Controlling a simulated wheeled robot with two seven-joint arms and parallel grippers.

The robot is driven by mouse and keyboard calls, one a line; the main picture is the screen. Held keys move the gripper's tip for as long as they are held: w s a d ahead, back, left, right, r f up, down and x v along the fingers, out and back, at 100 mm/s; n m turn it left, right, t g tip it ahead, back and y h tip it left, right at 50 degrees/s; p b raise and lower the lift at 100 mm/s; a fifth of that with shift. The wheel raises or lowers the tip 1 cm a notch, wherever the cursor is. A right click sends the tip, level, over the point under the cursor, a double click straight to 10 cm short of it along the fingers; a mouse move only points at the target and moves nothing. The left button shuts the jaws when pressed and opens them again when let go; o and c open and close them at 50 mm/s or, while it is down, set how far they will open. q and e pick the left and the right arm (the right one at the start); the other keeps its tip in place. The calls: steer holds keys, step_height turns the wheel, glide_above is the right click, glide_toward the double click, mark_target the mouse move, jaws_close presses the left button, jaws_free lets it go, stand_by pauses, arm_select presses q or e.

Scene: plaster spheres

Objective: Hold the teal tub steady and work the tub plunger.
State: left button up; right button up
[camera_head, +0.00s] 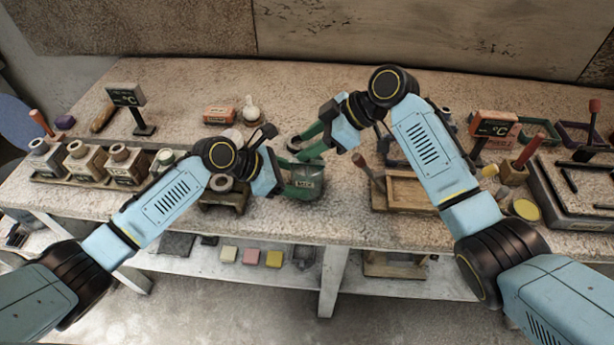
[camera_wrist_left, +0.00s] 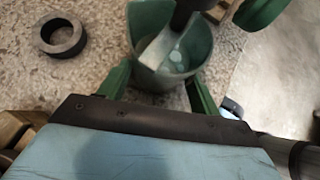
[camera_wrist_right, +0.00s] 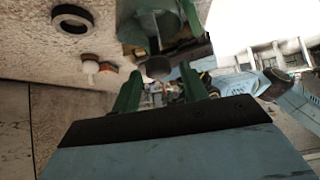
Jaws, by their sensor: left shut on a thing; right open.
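The teal tub (camera_head: 306,186) stands upright near the bench's front edge; it also shows in the left wrist view (camera_wrist_left: 182,75) and at the top of the right wrist view (camera_wrist_right: 150,22). My left gripper (camera_head: 283,181) is shut on its sides from the left. A dark plunger part (camera_wrist_left: 188,12) rises above the tub's open mouth; a pale piece shows inside. My right gripper (camera_head: 306,144) is open, level above the tub from the right. Its fingers lie on either side of the dark plunger end (camera_wrist_right: 158,67) in the right wrist view. I cannot tell whether they touch it.
A dark ring (camera_wrist_left: 61,37) lies on the bench beyond the tub. A brown stand (camera_head: 224,198) is left of the tub, under my left arm. A wooden tray (camera_head: 405,192) is to the right. Several jars stand in a rack (camera_head: 85,180) at the left.

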steer(key=shift+f, duration=1.15)
steer(key=c, duration=0.8)
